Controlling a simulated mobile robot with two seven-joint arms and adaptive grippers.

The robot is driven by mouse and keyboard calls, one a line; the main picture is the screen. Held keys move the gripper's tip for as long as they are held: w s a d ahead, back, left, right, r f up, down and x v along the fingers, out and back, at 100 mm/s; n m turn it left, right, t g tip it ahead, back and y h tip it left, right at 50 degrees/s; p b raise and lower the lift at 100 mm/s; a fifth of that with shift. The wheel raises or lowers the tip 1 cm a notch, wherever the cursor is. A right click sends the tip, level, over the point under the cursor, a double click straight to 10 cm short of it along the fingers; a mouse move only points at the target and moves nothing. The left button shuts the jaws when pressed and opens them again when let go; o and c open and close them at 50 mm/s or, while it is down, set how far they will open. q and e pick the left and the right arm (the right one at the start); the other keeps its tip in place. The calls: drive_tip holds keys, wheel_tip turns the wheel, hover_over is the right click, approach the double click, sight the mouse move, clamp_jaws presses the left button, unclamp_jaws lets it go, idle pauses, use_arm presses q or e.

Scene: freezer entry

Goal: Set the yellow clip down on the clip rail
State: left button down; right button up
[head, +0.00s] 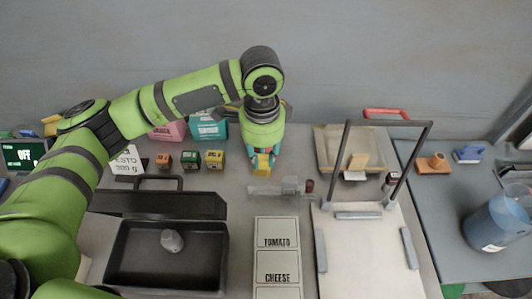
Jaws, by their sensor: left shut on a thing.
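My left gripper (264,157) points down near the middle of the counter and is shut on the yellow clip (262,163). The gripper partly hides the clip. Just below the clip in the picture is a pale, see-through rail-like piece (275,189), which may be the clip rail; I cannot be sure. A small dark red thing (310,186) is at its right end. The clip appears apart from the pale piece, though its height is hard to judge. My right gripper is not in view.
A dark open tray (218,270) with a grey lump (172,240) is at front left. Small boxes (189,160) stand behind it. Cards labelled TOMATO and CHEESE (277,232) lie front centre. A tall dark frame (338,160) rises at right, near a blue jug (498,222).

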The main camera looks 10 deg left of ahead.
sight(264, 168)
use_arm(q)
drive_tip(key=shift+w+d+p, duration=0.1)
drive_tip(key=shift+p, duration=0.4)
drive_tip(key=shift+f+n, duration=0.3)
drive_tip(key=shift+f, duration=0.6)
drive_tip(key=shift+f+b, duration=0.35)
drive_tip(key=shift+f, duration=1.2)
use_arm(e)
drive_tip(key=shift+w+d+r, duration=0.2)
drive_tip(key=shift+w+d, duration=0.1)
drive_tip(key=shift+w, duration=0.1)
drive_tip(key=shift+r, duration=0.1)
use_arm(q)
drive_tip(key=shift+p, duration=0.7)
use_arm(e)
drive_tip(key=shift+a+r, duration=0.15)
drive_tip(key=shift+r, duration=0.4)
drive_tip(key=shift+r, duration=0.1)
use_arm(q)
drive_tip(key=shift+n+p, duration=0.3)
drive_tip(key=shift+p, duration=0.3)
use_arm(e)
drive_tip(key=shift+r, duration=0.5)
